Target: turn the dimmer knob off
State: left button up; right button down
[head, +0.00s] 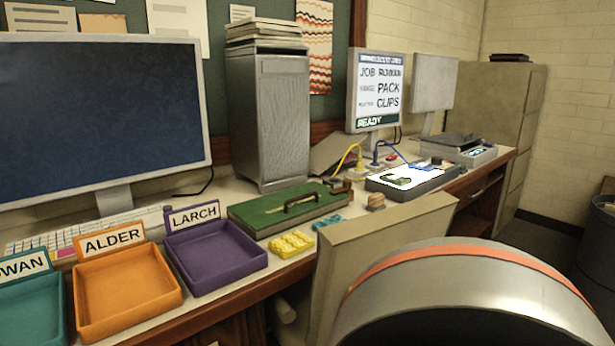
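No dimmer knob can be clearly made out. A flat grey light panel (430,184) lies on the desk right of centre, its top glowing bright white. A small green item (398,181) lies on the lit face. A yellow and a blue cable run behind the panel. Neither of my grippers is in view. A large silver cylinder with an orange band, apparently my own arm link, fills the lower right and hides part of the desk front.
Purple LARCH (229,274), orange ALDER (150,318) and teal (50,340) trays line the front left. A green board with a handle (250,220) and yellow pieces (290,244) lie mid-desk. A grey cabinet (285,130) and a READY screen (377,124) stand behind.

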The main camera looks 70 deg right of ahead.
aim_at(436, 160)
jog(key=z, duration=2.8)
